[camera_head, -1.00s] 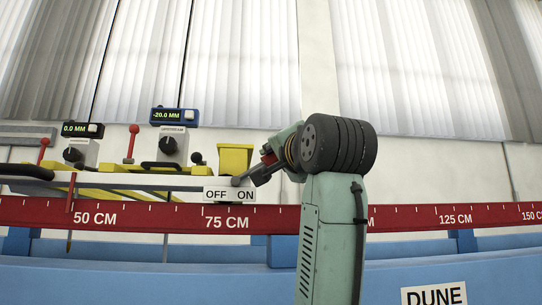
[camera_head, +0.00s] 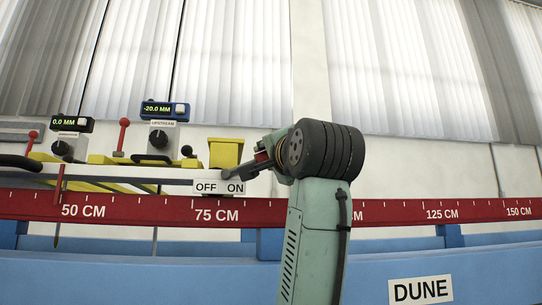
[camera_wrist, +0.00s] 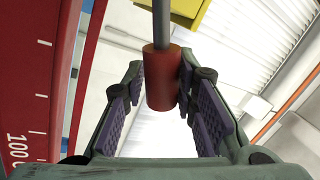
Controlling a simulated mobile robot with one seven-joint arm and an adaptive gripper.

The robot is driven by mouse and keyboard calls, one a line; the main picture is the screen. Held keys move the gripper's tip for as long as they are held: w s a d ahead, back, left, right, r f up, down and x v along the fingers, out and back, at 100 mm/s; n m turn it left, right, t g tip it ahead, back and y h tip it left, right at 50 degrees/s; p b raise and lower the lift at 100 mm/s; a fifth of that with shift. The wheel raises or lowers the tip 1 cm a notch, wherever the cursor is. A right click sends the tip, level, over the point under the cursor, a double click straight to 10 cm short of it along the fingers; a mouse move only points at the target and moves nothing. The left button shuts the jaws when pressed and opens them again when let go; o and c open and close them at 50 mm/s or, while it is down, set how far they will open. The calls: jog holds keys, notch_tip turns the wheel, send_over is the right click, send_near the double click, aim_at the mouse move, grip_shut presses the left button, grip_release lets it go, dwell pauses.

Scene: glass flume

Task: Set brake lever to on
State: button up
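The brake lever shows in the wrist view as a grey rod with a red cylindrical grip (camera_wrist: 161,80). My gripper (camera_wrist: 160,88) is open, with one finger on each side of the red grip. The grip is close to the right fingertip; I cannot tell whether they touch. In the head view my gripper (camera_head: 257,160) is just right of and above the white OFF/ON label (camera_head: 219,187), beside a yellow block (camera_head: 225,152). The lever is largely hidden by the gripper there, so its exact angle is unclear.
A red scale rail (camera_head: 330,212) runs across in front, above the blue flume side (camera_head: 120,268). Left of the label stand a blue display (camera_head: 170,110), a black knob (camera_head: 159,138) and a red-knobbed lever (camera_head: 122,135). The wall area right of my arm is clear.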

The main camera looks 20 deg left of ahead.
jog(key=o, duration=0.3)
jog(key=v, duration=1.2)
jog(key=shift+r, duration=0.1)
dwell(0.3)
